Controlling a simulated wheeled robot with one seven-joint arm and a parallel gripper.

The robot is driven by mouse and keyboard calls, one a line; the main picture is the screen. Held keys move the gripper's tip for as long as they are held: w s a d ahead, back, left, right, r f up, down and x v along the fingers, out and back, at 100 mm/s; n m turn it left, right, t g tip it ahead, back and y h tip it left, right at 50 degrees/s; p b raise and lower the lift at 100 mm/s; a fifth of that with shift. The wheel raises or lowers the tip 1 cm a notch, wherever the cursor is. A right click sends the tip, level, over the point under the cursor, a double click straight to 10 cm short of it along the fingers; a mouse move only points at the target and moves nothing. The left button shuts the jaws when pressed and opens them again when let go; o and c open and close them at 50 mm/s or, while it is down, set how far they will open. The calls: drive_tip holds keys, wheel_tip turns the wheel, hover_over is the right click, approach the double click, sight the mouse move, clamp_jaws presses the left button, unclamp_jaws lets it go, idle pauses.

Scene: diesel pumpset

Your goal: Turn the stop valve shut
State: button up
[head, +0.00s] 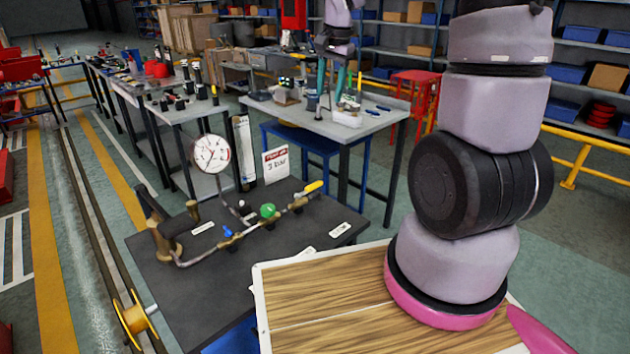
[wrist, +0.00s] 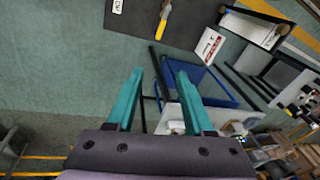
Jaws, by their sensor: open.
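A brass pipe line (head: 245,230) lies on a dark bench top (head: 190,285) in the head view. It carries a small blue handle (head: 227,232), a green knob (head: 267,211) and a yellow-handled lever (head: 313,188) at its right end. The yellow handle also shows at the top of the wrist view (wrist: 164,18). Which one is the stop valve I cannot tell for sure; the labels are too small to read. My gripper (head: 332,90) has teal fingers, open and empty, above and beyond the bench. In the wrist view, its fingertips (wrist: 160,75) are well apart from the yellow handle.
A round gauge (head: 212,154) and a sign reading 3 bar (head: 276,164) stand at the bench's back. A grey table (head: 375,122) with small items is behind. A yellow reel (head: 134,318) is at the front left. My arm covers the right side.

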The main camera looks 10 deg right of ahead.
drive_tip(key=w+a+f+m+g, duration=0.1)
drive_tip(key=w+f, duration=0.2)
drive_tip(key=f, duration=0.3)
drive_tip(key=w+f+m+g, duration=0.1)
drive_tip(key=w+f, duration=0.2)
drive_tip(key=f, duration=0.3)
hover_over(315, 184)
wheel_tip(315, 184, down, 9)
drive_tip(key=shift+m+g, duration=0.3)
drive_tip(key=shift+m, duration=0.1)
wheel_tip(315, 184, down, 10)
drive_tip(key=shift+f, duration=0.25)
clamp_jaws()
